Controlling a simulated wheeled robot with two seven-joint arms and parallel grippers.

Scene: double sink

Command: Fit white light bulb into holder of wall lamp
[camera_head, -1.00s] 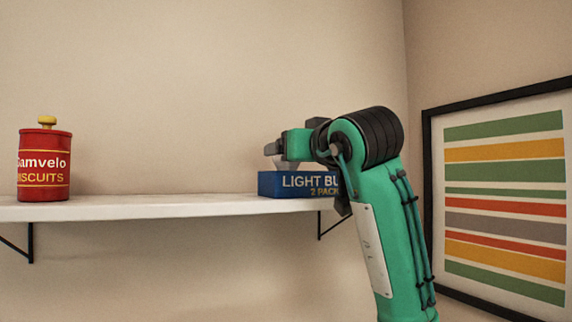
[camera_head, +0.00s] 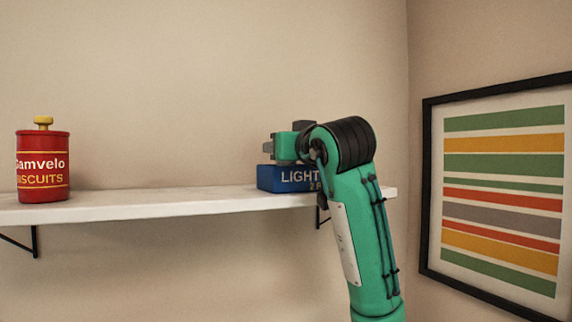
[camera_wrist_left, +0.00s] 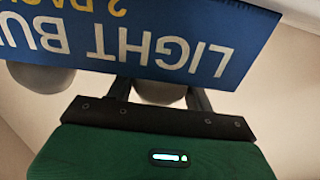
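A blue light bulb box (camera_head: 290,178) with white lettering stands near the right end of the shelf. My left gripper (camera_head: 281,147) is low over its top. In the left wrist view the box front (camera_wrist_left: 160,35) appears upside down and close. A grey-white bulb (camera_wrist_left: 160,92) shows between the two dark fingers of my left gripper (camera_wrist_left: 161,95), which stand apart on either side of it. The box hides the bulb's other end and the fingertips. A second bulb (camera_wrist_left: 40,76) sits beside it. No wall lamp or holder is visible. My right gripper is out of view.
The white shelf (camera_head: 150,203) runs along the wall on black brackets. A red biscuit tin (camera_head: 42,165) with a yellow knob stands at its left; the shelf between tin and box is clear. A framed striped picture (camera_head: 500,190) hangs on the right wall.

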